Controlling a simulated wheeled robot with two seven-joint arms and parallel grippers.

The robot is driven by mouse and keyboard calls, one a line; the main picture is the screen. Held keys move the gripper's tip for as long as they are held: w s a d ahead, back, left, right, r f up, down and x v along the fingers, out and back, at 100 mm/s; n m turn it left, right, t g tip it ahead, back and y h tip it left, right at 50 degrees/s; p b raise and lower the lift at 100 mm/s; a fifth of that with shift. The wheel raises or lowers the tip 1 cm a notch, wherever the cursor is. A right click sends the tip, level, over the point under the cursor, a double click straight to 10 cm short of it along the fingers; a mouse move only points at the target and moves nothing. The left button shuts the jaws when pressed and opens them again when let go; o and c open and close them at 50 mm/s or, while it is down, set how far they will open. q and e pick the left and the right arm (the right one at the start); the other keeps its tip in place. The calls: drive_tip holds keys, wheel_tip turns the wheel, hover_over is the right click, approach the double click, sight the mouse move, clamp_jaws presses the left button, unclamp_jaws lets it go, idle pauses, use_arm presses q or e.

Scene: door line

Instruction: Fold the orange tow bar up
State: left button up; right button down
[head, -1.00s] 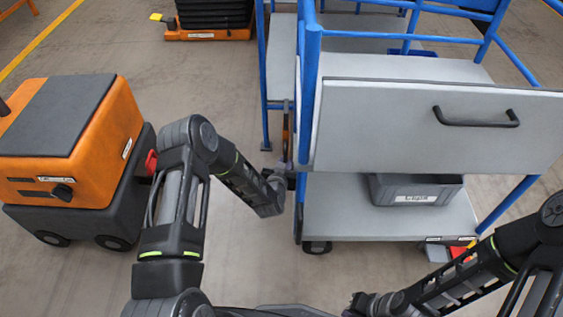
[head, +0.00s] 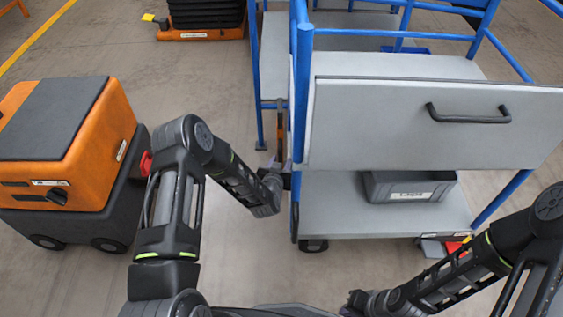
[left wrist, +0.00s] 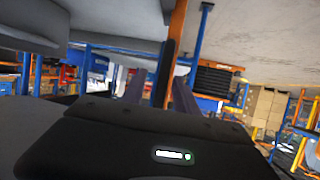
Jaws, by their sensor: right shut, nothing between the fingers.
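The orange tow bar (head: 280,122) stands roughly upright at the left front corner of the blue-framed cart, partly hidden by a cart post in the head view. It also shows in the left wrist view (left wrist: 177,45), orange above and dark lower down. My left gripper (head: 284,172) is close to the bar's lower part. In the left wrist view its two fingers (left wrist: 160,92) stand apart, with the dark part of the bar showing between them and a gap on the left; contact cannot be told. My right gripper (head: 352,301) is shut and empty, low in front of the cart.
The cart's grey panel (head: 405,125) with a black handle is right of my left gripper. A grey bin (head: 408,187) sits on the lower shelf. An orange and black tug (head: 65,150) stands left. Another blue-framed cart is behind. Floor between tug and cart is clear.

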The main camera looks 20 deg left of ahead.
use_arm(q)
drive_tip(key=p+v, duration=0.1)
drive_tip(key=v, duration=0.6)
drive_tip(key=shift+s+p, duration=0.2)
drive_tip(key=shift+p, duration=0.1)
drive_tip(key=shift+s+d, duration=0.1)
